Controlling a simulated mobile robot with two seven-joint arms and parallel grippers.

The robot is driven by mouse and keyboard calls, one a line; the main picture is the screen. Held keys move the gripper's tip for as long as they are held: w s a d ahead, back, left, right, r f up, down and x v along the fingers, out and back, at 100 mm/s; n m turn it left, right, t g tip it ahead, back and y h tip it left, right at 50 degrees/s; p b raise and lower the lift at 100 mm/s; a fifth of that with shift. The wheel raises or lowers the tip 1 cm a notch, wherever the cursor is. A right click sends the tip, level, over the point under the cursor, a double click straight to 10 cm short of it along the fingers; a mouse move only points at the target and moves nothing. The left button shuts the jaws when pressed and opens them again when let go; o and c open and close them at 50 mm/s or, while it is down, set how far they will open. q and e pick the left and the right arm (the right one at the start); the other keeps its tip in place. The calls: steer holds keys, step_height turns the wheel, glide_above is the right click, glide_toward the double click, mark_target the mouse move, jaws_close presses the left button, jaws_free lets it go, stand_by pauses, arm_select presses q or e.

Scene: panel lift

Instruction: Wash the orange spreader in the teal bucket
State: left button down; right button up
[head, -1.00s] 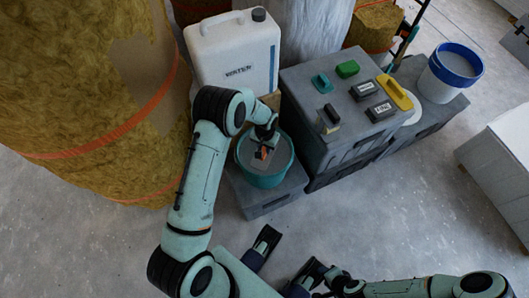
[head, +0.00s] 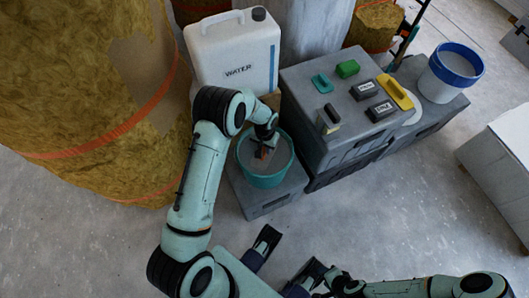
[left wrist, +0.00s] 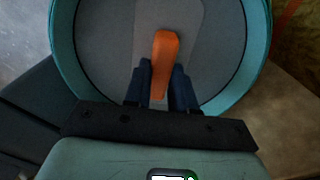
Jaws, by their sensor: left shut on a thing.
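The teal bucket (head: 266,181) stands on a low grey case, below the white water jug. My left gripper (head: 264,147) reaches down into it from above. In the left wrist view, the left gripper (left wrist: 164,85) is shut on the orange spreader (left wrist: 165,50); its orange part juts out between the two dark fingers, over the grey inside of the bucket (left wrist: 246,70). In the head view only a small, dull orange-brown bit of the spreader (head: 264,153) shows. Whether it touches the bucket's contents I cannot tell.
A water jug (head: 235,60) stands behind the bucket. A grey case (head: 320,155) to the right carries small tools and labelled dark blocks. A blue-rimmed white bucket (head: 440,85) stands beyond. Insulation rolls (head: 80,110) fill the left. Front floor at right is clear.

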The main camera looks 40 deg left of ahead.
arm_select(q)
steer(key=shift+f+b, duration=0.35)
steer(key=shift+f, duration=0.2)
steer(key=shift+r+p, duration=0.4)
steer(key=shift+r, duration=0.25)
steer(key=shift+f+b, duration=0.5)
steer(key=shift+f, duration=0.15)
arm_select(e)
steer(key=shift+f, duration=0.55)
arm_select(q)
steer(key=shift+r, duration=0.35)
step_height(320, 180, up, 5)
steer(key=p, duration=0.3)
steer(key=shift+f, duration=0.15)
steer(key=shift+r+p, duration=1.6)
steer(key=shift+r, duration=0.55)
arm_select(e)
steer(key=s+a+r+g, duration=0.1)
steer(key=s+r, duration=0.3)
steer(key=r, duration=0.2)
steer(key=shift+y, duration=0.3)
